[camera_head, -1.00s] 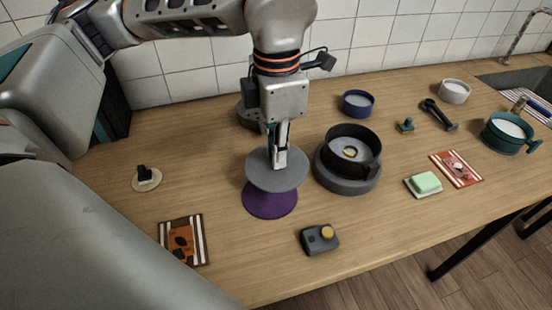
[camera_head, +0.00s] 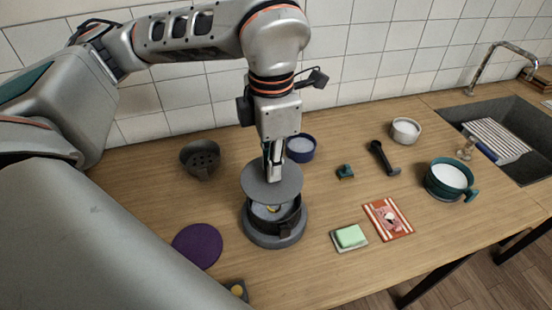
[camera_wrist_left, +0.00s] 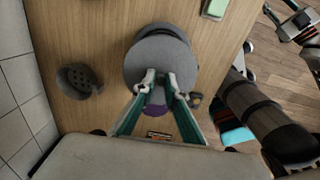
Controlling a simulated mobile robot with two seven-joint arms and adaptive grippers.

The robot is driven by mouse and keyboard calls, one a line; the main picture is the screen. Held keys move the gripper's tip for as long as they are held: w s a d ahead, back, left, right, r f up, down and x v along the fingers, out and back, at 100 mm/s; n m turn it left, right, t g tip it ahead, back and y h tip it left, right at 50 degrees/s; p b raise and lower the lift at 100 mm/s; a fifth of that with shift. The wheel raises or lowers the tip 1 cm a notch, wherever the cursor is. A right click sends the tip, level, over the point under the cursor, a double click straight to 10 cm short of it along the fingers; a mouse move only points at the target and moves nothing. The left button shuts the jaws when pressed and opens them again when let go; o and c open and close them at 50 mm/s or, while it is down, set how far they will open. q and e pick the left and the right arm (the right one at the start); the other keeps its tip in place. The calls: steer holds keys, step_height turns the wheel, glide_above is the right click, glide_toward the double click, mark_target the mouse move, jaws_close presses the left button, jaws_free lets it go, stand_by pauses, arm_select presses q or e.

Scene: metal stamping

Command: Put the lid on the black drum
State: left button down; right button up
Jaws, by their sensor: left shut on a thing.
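The lid (camera_head: 271,186), a flat grey disc, hangs level from my left gripper (camera_head: 272,172), which is shut on its knob. The black drum (camera_head: 285,224) stands upright on a round grey base (camera_head: 272,241), below the lid. The lid covers the rear of the drum's opening in the head view; the front inside, with a bit of yellow, still shows. The lid looks apart from the rim. In the left wrist view the lid (camera_wrist_left: 160,62) hides most of the drum, and the fingers (camera_wrist_left: 158,82) close at its near part.
A purple round mat (camera_head: 197,246) lies to the left, with a dark strainer (camera_head: 200,160) behind. A blue bowl (camera_head: 301,149) stands close behind the lid. A green sponge (camera_head: 350,236), a patterned card (camera_head: 388,219) and a teal pot (camera_head: 450,181) are to the right.

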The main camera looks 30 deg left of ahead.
mark_target(274, 187)
arm_select(q)
steer(key=shift+w+d+r, duration=0.1)
steer(key=shift+w+d, duration=0.05)
steer(key=shift+w, duration=0.05)
steer(key=shift+s+f+b, duration=0.1)
steer(key=shift+f+b, duration=0.35)
steer(key=shift+f, duration=0.4)
steer(key=shift+f+b, duration=0.85)
steer(key=shift+f, duration=0.75)
steer(key=shift+b, duration=0.35)
steer(key=shift+f+b, duration=0.9)
steer(key=shift+f, duration=0.15)
steer(key=c, duration=2)
jaws_free()
steer(key=shift+r, duration=0.1)
